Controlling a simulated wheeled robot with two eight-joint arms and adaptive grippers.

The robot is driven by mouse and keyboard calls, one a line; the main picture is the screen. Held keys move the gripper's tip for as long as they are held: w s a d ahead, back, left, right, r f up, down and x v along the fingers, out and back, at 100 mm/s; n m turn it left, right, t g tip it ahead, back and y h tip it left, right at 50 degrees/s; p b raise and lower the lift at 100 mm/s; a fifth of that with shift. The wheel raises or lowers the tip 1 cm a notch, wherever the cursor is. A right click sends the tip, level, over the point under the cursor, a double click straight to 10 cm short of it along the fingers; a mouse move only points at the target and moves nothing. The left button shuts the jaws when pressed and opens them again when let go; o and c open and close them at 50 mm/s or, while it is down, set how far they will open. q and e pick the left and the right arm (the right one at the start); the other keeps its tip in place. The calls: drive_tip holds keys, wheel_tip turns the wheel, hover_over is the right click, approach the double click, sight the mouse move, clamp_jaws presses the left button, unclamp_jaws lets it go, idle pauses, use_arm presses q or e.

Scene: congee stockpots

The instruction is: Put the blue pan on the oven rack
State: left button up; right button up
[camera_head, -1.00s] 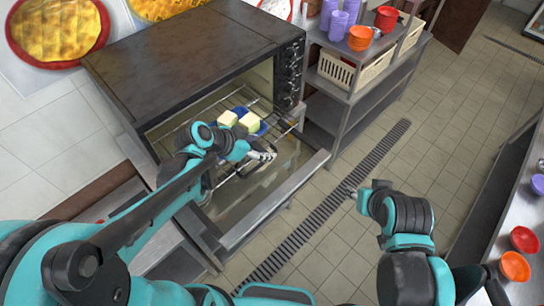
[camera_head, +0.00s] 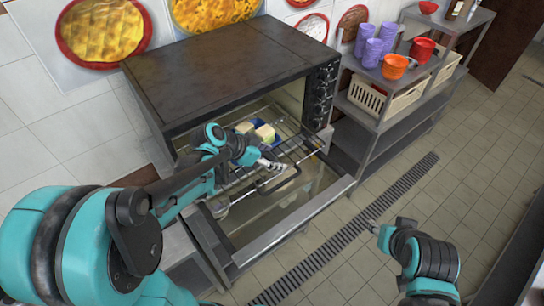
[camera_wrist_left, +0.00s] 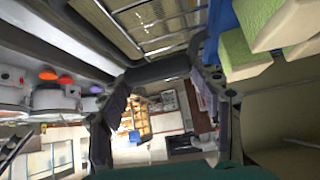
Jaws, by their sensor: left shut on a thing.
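The blue pan (camera_head: 249,125) holds pale yellow blocks and rests on the wire oven rack (camera_head: 238,176), inside the oven opening. The rack has a dark U-shaped handle (camera_head: 266,190) at its front. My left gripper (camera_head: 272,164) is at the rack's front, short of the pan, and seems shut on this handle; the arm hides part of the grip. In the left wrist view a dark bar (camera_wrist_left: 157,70) crosses between the fingers, and the pan (camera_wrist_left: 226,40) shows at the upper right, outside them. My right gripper (camera_head: 373,228) hangs over the floor; its jaws are too small to judge.
The oven (camera_head: 225,62) has its door (camera_head: 300,225) lowered in front. A metal shelf (camera_head: 385,105) with purple cups (camera_head: 372,52), orange and red bowls and cream baskets stands to the right. The tiled floor by the drain grate (camera_head: 345,235) is clear.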

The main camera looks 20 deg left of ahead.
use_arm(q)
drive_tip(key=shift+f+b, duration=0.3)
drive_tip(key=shift+b, duration=0.1)
drive_tip(key=o, duration=1.9)
